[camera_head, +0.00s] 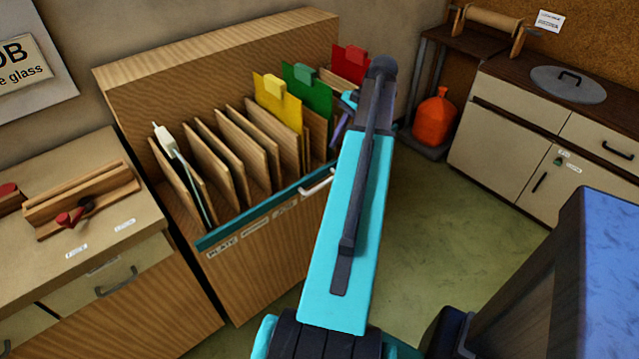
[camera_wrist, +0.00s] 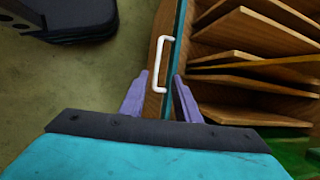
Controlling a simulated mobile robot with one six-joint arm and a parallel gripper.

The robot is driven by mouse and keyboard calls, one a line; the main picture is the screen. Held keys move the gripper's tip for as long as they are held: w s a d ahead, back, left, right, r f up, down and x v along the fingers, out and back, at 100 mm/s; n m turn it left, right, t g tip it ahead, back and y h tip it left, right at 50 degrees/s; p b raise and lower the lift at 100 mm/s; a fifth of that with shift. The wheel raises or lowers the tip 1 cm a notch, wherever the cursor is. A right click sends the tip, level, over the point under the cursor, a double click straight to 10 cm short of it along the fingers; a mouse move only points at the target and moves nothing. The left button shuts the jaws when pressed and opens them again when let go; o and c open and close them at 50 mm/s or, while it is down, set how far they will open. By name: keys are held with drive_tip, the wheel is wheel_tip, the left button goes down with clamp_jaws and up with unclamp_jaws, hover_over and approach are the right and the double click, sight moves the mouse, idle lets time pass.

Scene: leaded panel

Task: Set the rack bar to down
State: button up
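The rack bar (camera_head: 262,210) is a teal bar along the upper front edge of the wooden rack, in front of its slots. It carries a white handle (camera_head: 318,183) near its right end. In the wrist view the bar (camera_wrist: 181,30) runs beside the white handle (camera_wrist: 158,62). My gripper (camera_wrist: 160,76) is open, with its two purple fingers on either side of the handle's near end in that view. I cannot tell whether they touch it. In the head view my arm hides most of the gripper; a purple finger (camera_head: 341,128) shows beside it.
The wooden rack (camera_head: 215,52) holds upright boards plus yellow (camera_head: 280,103), green (camera_head: 313,95) and red (camera_head: 350,62) sheets. A counter with a wooden holder (camera_head: 85,200) stands left. An orange container (camera_head: 434,120) stands at the back. Green floor (camera_head: 440,205) is clear to the right.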

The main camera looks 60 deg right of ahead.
sight(323, 183)
drive_tip(key=shift+f, duration=0.2)
drive_tip(key=shift+p+x, duration=0.65)
drive_tip(key=shift+x, duration=6.1)
drive_tip(key=shift+s, duration=0.1)
drive_tip(key=shift+c, duration=0.4)
drive_tip(key=shift+d, duration=0.1)
clamp_jaws()
